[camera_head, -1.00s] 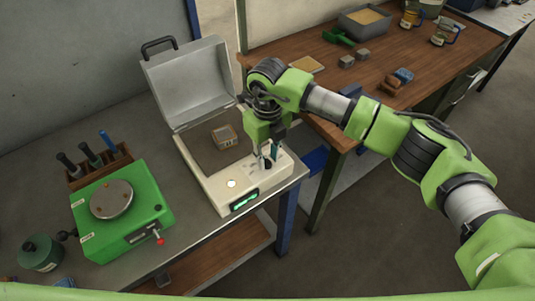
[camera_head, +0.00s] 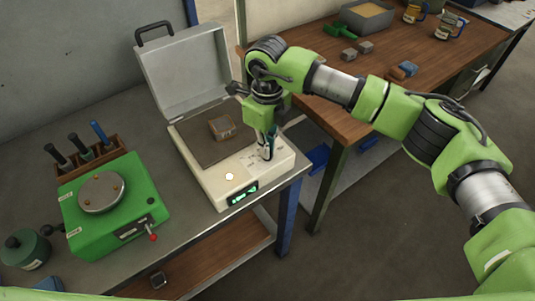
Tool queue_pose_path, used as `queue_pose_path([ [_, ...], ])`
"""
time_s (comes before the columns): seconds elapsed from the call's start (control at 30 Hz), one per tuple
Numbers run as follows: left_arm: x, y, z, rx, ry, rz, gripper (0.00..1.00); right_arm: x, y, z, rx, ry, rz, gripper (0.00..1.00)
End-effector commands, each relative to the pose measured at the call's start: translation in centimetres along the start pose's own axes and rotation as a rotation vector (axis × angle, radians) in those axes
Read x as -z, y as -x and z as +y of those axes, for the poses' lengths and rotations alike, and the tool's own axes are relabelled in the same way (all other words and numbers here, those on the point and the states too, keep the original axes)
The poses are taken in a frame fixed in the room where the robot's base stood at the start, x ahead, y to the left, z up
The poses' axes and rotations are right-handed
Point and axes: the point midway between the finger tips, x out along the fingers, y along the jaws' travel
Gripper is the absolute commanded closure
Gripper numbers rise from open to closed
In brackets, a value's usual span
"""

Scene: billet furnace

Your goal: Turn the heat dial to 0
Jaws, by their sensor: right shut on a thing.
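The heat dial (camera_head: 266,155) is a dark knob on the cream front panel of an open-lidded box furnace (camera_head: 225,192). It is mostly hidden by the fingers. My right gripper (camera_head: 267,148) points down over the panel's right part, its fingers shut around the dial. The dial's setting cannot be read. A lit green display (camera_head: 241,194) is on the box's front face, its text too small to read. A small round pale light (camera_head: 229,177) glows on the panel. My left gripper is not in view.
A small block (camera_head: 222,127) lies on the furnace's dark plate under the raised lid (camera_head: 184,72). A green device with a round plate (camera_head: 101,192) and a tool rack (camera_head: 85,160) stand left. A wooden table (camera_head: 335,98) with small items is behind right.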

Motion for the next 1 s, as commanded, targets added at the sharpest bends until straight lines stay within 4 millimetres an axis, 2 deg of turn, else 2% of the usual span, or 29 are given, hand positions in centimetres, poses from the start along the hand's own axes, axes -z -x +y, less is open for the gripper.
queue_pose_path([
  [0.03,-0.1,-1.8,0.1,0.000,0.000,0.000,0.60,-0.1,-0.7,-0.1,0.005,0.044,-0.003,1.00],
  [0.4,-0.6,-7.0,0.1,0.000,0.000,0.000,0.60,-0.1,-0.5,-0.2,0.005,0.397,-0.002,1.00],
  [0.7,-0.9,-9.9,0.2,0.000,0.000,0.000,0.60,-0.1,-0.3,-0.1,0.004,0.679,-0.003,1.00],
  [1.0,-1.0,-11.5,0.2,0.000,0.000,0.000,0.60,-0.1,-0.1,-0.1,0.003,0.922,-0.003,1.00],
])
